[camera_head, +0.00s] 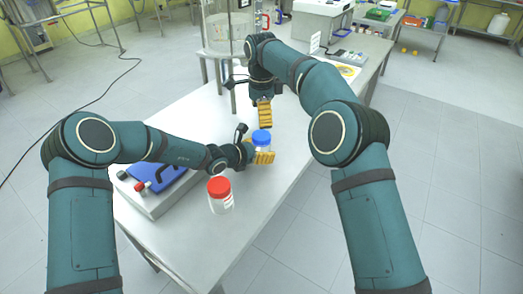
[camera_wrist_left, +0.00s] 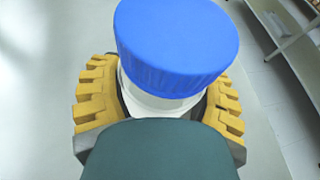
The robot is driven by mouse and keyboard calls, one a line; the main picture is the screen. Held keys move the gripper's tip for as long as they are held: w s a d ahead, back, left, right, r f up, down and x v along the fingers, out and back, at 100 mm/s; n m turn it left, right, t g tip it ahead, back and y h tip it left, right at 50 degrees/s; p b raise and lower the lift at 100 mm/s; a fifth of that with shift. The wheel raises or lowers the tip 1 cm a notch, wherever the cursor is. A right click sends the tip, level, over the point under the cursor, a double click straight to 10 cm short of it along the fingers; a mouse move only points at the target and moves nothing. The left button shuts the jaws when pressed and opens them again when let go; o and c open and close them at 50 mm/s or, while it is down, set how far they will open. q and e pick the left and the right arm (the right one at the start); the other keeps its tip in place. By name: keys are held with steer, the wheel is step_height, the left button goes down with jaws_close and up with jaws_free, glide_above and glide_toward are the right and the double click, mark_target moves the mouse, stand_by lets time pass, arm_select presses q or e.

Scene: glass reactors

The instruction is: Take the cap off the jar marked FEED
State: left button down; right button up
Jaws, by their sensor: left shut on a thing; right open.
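A jar with a blue cap (camera_head: 262,137) stands upright on the white table (camera_head: 190,240). My left gripper (camera_head: 262,156) is shut on this jar's body, below the cap. In the left wrist view the blue cap (camera_wrist_left: 178,42) sits on the pale jar neck (camera_wrist_left: 160,98), with yellow fingers on both sides. My right gripper (camera_head: 265,113) is open and empty, just behind the blue-capped jar and apart from it. A second jar with a red cap (camera_head: 219,186) stands in front, to the left. No marking is readable on either jar, so I cannot tell which is FEED.
A flat device with a blue top (camera_head: 158,177) lies at the table's left edge, beside my left forearm. A glass vessel in a metal frame (camera_head: 226,35) stands at the back. The table's front right part is clear.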

mark_target(261, 135)
steer(key=shift+f+n, duration=0.2)
steer(key=shift+n, duration=0.8)
steer(key=shift+r+n, duration=0.15)
steer(key=shift+n, duration=1.05)
steer(key=shift+f, duration=3.95)
steer(key=c, duration=1.3)
steer(key=n, duration=0.9)
steer(key=shift+n, duration=0.4)
